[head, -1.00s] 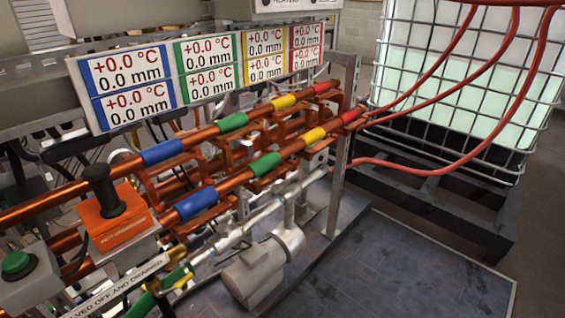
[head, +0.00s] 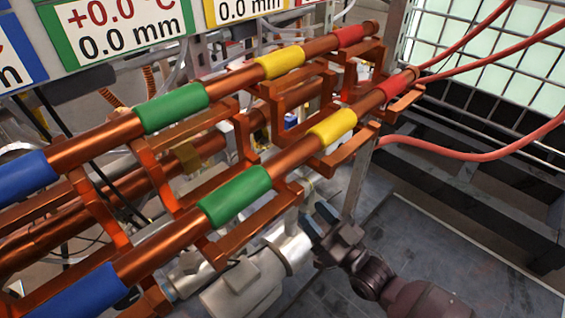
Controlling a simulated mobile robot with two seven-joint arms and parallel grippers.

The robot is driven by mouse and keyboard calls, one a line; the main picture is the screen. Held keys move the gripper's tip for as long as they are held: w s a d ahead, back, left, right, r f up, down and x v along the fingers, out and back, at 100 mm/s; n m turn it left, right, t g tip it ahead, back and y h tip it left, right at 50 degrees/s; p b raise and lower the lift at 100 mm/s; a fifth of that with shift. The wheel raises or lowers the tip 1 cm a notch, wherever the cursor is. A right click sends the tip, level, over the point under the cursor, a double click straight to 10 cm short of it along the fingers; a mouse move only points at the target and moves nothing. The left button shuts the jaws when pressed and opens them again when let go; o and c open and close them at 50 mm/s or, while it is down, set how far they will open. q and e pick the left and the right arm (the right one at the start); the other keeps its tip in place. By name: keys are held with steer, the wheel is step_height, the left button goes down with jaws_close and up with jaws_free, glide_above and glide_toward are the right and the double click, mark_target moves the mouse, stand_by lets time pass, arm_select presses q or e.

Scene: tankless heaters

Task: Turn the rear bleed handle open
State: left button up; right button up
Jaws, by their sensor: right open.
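My right gripper (head: 318,219), dark with bluish-grey fingers, reaches in from the lower right. It is open, with its fingertips beside the silver pipe and fitting (head: 292,243), under the front copper pipe. I cannot tell whether the fingers touch the fitting or have anything between them. I cannot make out the rear bleed handle for certain; the copper pipes and brackets cover much of what lies behind them. A small blue part (head: 290,120) shows between the copper pipes. My left gripper is not in view.
Two copper pipes with blue, green (head: 236,197), yellow (head: 332,128) and red sleeves run diagonally above my gripper, joined by copper brackets. A grey cylindrical body (head: 243,287) sits at lower left of it. Red hoses (head: 470,153) hang at right. The dark floor plate is clear.

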mark_target(285, 181)
steer(key=x, duration=0.5)
steer(key=shift+r, duration=0.15)
steer(key=b+x, duration=0.1)
steer(key=x, duration=0.3)
steer(key=shift+w+a+r, duration=0.15)
steer(key=shift+w+a, duration=0.05)
steer(key=shift+a, duration=0.1)
steer(key=shift+w+a+r, duration=0.25)
steer(key=shift+w, duration=0.1)
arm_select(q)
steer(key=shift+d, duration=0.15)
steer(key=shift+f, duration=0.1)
arm_select(e)
steer(key=shift+c, duration=0.6)
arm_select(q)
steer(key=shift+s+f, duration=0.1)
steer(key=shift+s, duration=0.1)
arm_select(e)
jaws_close()
